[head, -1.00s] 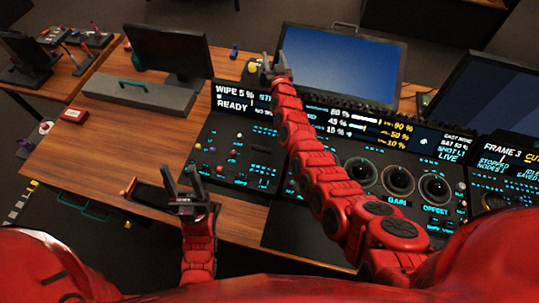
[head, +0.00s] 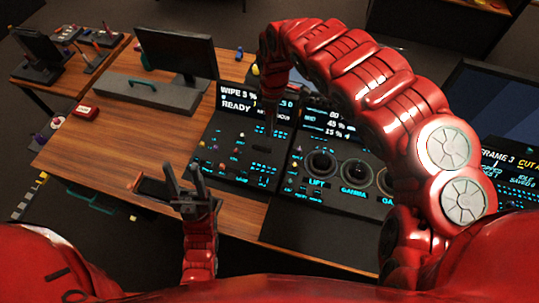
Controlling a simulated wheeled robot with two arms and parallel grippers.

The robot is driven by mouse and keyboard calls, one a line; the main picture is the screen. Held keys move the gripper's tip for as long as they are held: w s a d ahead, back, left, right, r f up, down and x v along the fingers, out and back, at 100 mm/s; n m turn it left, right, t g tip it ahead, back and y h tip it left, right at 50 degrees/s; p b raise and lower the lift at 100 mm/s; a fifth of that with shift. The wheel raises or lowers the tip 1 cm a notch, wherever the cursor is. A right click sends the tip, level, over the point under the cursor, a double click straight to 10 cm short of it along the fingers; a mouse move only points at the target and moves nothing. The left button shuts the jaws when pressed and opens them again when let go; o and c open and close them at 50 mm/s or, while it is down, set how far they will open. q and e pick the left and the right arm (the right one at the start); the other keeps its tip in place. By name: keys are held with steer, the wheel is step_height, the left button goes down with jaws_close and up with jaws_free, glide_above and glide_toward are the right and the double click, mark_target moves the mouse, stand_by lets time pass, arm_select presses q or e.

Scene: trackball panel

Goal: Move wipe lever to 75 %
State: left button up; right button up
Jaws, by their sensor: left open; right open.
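The left control panel (head: 215,165) has a display (head: 236,98) that seems to read "WIPE 5 %" with "READY" below it. Small coloured knobs and lit cyan keys cover the panel. I cannot pick out the wipe lever for certain among them. My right gripper (head: 271,128) points down over the right part of this panel, just in front of the display. It is open, and its arm covers part of the display text. I cannot tell whether it touches anything. My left gripper (head: 185,172) is open and empty at the panel's front left, over the desk's front edge.
A second panel with large round dials (head: 353,172) adjoins on the right, partly behind my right arm. A dark monitor (head: 177,53) and a grey box (head: 150,95) stand at the back left. A red box (head: 86,111) lies on the desk (head: 110,140), whose left middle is clear.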

mark_target(269, 149)
steer(key=f+p, duration=0.1)
steer(key=f, duration=0.4)
steer(key=s+f, duration=0.1)
steer(key=f, duration=0.4)
steer(key=a+f+p, duration=0.1)
steer(key=f, duration=0.4)
steer(key=shift+s+p, duration=0.3)
steer(key=shift+s, duration=0.05)
steer(key=shift+d+f, duration=0.1)
steer(key=shift+f, duration=0.7)
jaws_close()
